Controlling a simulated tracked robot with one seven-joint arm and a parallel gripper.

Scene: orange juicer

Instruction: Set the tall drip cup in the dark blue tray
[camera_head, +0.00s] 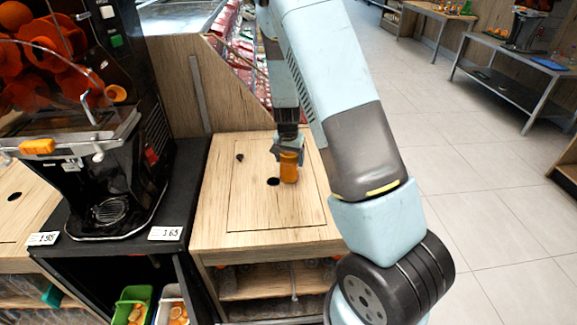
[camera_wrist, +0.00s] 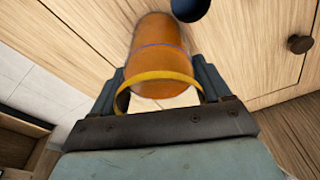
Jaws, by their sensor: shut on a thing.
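The tall orange cup (camera_head: 289,172) is upright beside the round dark hole in the wooden counter top. I cannot tell whether its base touches the wood. My gripper (camera_head: 288,152) comes down from above and is shut on the cup's upper part. In the wrist view the cup (camera_wrist: 160,45) sits between the two fingers of my gripper (camera_wrist: 160,88), its yellow rim towards the wrist. A flat blue tray (camera_head: 549,63) lies on a grey table far off at the top right.
The wooden counter (camera_head: 250,205) has a hole (camera_head: 273,181) and a small dark knob (camera_head: 239,157). A juicer (camera_head: 100,130) stands on the left. Open tiled floor (camera_head: 480,170) spreads to the right, up to the metal-framed tables (camera_head: 520,75).

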